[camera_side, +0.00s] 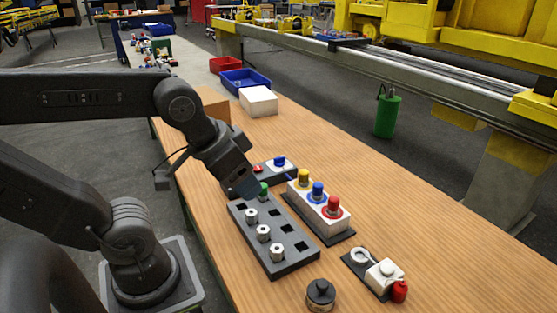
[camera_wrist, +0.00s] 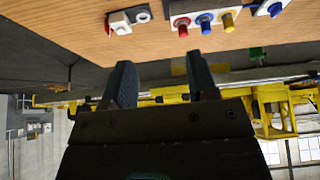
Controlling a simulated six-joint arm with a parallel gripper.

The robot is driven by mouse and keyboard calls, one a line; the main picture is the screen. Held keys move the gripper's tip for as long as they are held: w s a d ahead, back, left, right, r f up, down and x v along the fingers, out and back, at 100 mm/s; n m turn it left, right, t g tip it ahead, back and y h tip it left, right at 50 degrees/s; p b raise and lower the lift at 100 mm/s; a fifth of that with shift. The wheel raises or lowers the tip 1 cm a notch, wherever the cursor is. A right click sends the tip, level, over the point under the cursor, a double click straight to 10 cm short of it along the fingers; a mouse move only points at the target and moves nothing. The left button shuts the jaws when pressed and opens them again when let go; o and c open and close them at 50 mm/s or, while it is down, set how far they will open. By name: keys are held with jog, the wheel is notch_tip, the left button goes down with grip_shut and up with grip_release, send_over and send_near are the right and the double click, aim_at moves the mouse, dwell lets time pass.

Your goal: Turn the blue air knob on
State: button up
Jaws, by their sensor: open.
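A white block (camera_side: 322,216) carries a yellow knob (camera_side: 304,177), a blue knob (camera_side: 318,190) and a red knob (camera_side: 333,205) in a row, all upright. A second blue knob (camera_side: 280,161) sits on a white box behind it, beside a red part. In the wrist view the row's blue knob (camera_wrist: 206,23) and the other blue knob (camera_wrist: 275,9) show near the top edge. My gripper (camera_side: 246,188) is over the far end of the grey rack, left of the knob block. In the wrist view its two fingers (camera_wrist: 162,80) are apart with nothing between them.
The grey rack (camera_side: 292,262) holds several silver cylinders, with a green part at its far end. A white unit with a red part (camera_side: 384,275) and a dark round part (camera_side: 320,293) lie nearer. Blue bin (camera_side: 245,80) and white box (camera_side: 259,101) stand behind. The table's right side is clear.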

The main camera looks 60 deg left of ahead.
jog(key=shift+o, duration=0.7)
jog(key=shift+w+r, duration=0.1)
jog(key=shift+o, duration=0.5)
jog(key=w+a+r+n+g, duration=0.1)
jog(key=w+a+r+n, duration=0.2)
jog(key=w, duration=0.5)
jog(key=shift+w+a+r+n+y, duration=0.35)
jog(key=shift+a+n, duration=0.35)
jog(key=shift+a, duration=0.15)
jog(key=n+g, duration=0.5)
jog(key=n, duration=0.9)
send_over(279, 157)
notch_tip(279, 157, down, 12)
jog(key=f, duration=0.1)
notch_tip(279, 157, down, 13)
jog(key=shift+r, duration=0.1)
jog(key=shift+c, duration=0.5)
jog(key=c, duration=0.8)
